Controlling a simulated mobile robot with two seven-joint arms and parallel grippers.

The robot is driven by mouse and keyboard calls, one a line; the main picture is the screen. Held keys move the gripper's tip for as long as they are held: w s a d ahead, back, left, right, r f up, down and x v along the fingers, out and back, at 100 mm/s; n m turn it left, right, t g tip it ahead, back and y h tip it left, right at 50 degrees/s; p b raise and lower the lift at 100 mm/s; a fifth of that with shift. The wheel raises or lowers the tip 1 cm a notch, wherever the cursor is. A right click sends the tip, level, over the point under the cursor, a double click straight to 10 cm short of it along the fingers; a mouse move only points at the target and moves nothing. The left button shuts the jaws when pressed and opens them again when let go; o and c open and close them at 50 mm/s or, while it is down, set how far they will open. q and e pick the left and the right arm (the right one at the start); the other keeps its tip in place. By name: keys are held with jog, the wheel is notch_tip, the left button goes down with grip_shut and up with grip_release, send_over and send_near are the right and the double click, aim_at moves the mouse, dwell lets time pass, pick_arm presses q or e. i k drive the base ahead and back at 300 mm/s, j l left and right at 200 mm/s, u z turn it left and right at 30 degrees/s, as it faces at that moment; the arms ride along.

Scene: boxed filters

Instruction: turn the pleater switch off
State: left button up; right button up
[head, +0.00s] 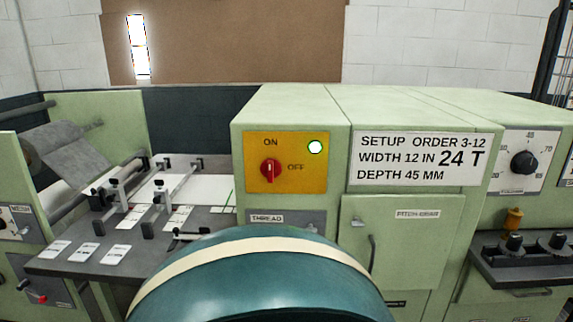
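The pleater switch (270,171) is a red rotary knob on a yellow plate (290,182) on the front of the pale green pleater cabinet (290,114). Its handle stands upright, toward the word ON above it. OFF is printed to its right. A round lamp (315,147) at the plate's upper right shows bright white with a green edge. Neither of my grippers is in view.
A setup sign (416,159) and a door with a handle (400,240) are right of the switch. A dial (524,162) and a dark ledge with knobs (525,262) stand farther right. A table with rods and labels (70,266) is at left.

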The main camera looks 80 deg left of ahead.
aim_at(270, 168)
jog(key=u, duration=2.55)
